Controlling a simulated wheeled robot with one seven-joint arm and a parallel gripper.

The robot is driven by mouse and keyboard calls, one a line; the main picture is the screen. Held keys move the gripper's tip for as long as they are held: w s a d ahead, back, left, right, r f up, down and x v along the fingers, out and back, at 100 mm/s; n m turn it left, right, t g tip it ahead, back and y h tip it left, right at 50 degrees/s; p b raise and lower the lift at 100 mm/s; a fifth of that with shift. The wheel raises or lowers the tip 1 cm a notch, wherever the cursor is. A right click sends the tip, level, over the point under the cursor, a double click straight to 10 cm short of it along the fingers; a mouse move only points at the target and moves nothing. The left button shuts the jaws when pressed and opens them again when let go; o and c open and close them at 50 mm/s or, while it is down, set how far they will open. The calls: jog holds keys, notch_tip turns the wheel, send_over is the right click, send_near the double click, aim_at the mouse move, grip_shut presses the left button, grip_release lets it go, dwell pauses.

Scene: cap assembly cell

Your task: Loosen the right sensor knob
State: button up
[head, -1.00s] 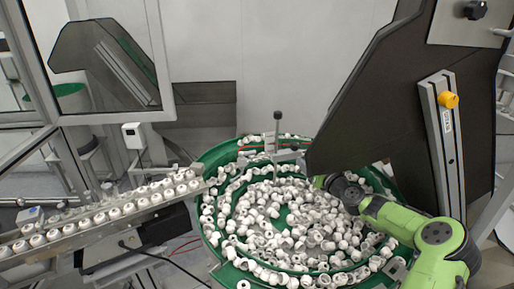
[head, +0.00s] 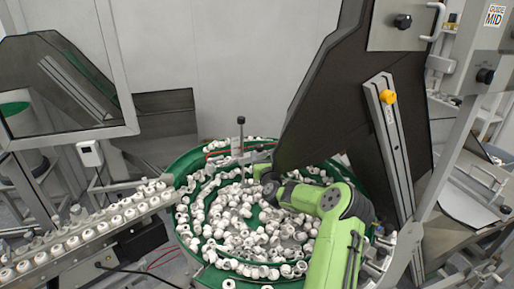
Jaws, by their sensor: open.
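I cannot tell for certain which knob is the right sensor knob. A yellow knob (head: 388,97) sits near the top of a slanted aluminium rail on the dark panel. A black knob (head: 402,21) is on a grey plate above it. Another black knob (head: 485,75) is on the frame at the far right. A thin post with a black top (head: 241,120) stands at the back of the bowl. My green arm reaches over the bowl to the dark panel's lower left edge. My gripper's fingers cannot be made out; the end of the arm seems hidden behind the panel.
A green bowl (head: 180,165) full of white caps stands in the middle. A large dark panel (head: 335,110) slants over its right side. A rail (head: 95,232) carrying white caps runs off to the left. A framed clear door (head: 135,110) stands at the upper left.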

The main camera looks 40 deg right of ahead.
aim_at(260, 148)
jog(key=x, duration=0.6)
jog(key=shift+w+p, duration=0.2)
jog(key=shift+p, duration=0.1)
jog(key=shift+c, duration=0.5)
